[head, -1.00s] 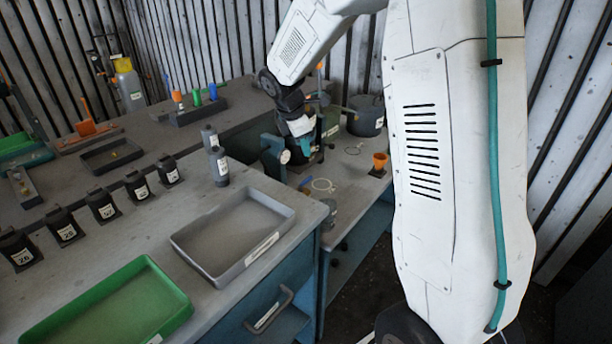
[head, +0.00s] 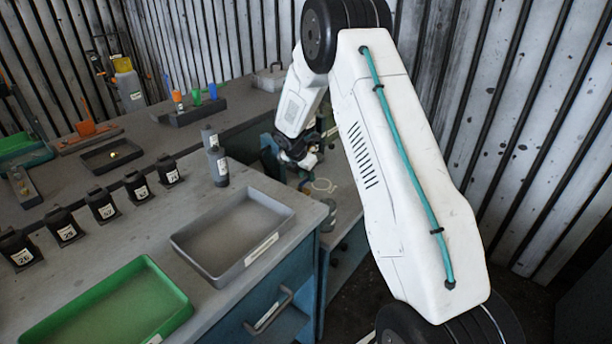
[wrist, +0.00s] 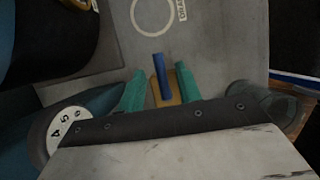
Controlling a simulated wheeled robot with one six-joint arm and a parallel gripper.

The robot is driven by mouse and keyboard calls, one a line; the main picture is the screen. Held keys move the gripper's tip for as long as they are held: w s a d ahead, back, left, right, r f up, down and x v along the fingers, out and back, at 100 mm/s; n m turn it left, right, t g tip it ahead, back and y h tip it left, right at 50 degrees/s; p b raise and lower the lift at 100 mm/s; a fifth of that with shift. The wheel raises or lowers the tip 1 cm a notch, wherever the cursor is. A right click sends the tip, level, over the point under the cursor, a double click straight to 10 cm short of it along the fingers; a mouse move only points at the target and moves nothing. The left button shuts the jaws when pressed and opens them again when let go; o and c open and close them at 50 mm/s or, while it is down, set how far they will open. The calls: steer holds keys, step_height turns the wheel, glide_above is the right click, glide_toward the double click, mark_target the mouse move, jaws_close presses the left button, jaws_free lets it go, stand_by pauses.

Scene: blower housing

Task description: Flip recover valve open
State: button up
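In the wrist view, a small valve with a blue lever (wrist: 162,73) and a tan-yellow body (wrist: 172,99) shows between my fingertips. I cannot read a label on it, so I cannot tell that it is the recover valve. My gripper (wrist: 160,88) has two green fingers, spread apart, with a gap on each side of the lever. Its depth relative to the lever is unclear. In the head view, my wrist hangs over the lower bench behind the grey tray, and the fingertips and valve cannot be made out there.
A white numbered dial (wrist: 68,130) is close on the left in the wrist view, and a glass jar (wrist: 262,100) is on the right. A pale ring (wrist: 153,17) lies beyond. In the head view, a grey tray (head: 190,252), green tray (head: 60,318) and dark bottle (head: 217,165) stand nearby.

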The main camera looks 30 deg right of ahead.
steer(key=shift+d+f, duration=0.1)
steer(key=shift+f, duration=0.15)
jaws_close()
